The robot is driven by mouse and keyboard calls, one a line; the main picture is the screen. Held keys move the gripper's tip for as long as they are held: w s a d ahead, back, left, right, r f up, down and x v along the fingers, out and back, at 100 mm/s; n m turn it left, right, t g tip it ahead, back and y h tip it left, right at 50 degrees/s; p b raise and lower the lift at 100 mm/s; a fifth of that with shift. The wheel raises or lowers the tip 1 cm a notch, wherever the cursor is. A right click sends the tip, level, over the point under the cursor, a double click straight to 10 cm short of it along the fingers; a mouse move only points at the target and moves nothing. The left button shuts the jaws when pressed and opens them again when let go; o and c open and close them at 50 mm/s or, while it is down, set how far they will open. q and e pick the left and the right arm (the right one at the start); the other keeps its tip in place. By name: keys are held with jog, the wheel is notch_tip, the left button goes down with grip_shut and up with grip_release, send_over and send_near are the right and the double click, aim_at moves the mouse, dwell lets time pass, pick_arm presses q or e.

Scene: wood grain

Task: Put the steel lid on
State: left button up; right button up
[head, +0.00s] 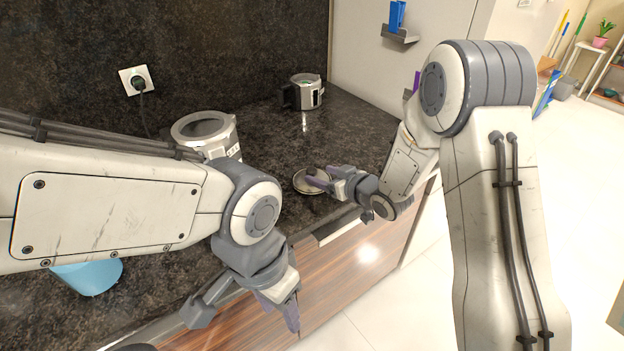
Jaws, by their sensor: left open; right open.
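A round steel lid (303,188) lies flat on the dark counter near its front edge. My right gripper (322,177) is open at the lid, its fingers over the right part and hiding some of it. I cannot tell whether they touch it. A steel pot-like vessel (222,137) with an open round top stands at the back left, partly hidden behind my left arm. A smaller steel vessel (305,90) with a dark handle stands at the back of the counter. My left gripper (243,310) is open and empty, low in front of the cabinet.
A light blue container (98,276) sits at the left, partly behind my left arm. A wall socket (138,80) with a plug and cord is behind the counter. A grey holder (399,35) with a blue item is on the side panel. The counter right of the vessels is clear.

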aim_at(315, 174)
jog(key=x, duration=0.2)
jog(key=p+x, duration=0.1)
jog(key=x, duration=0.1)
jog(key=shift+a+f, duration=0.15)
jog(key=shift+a, duration=0.3)
grip_shut()
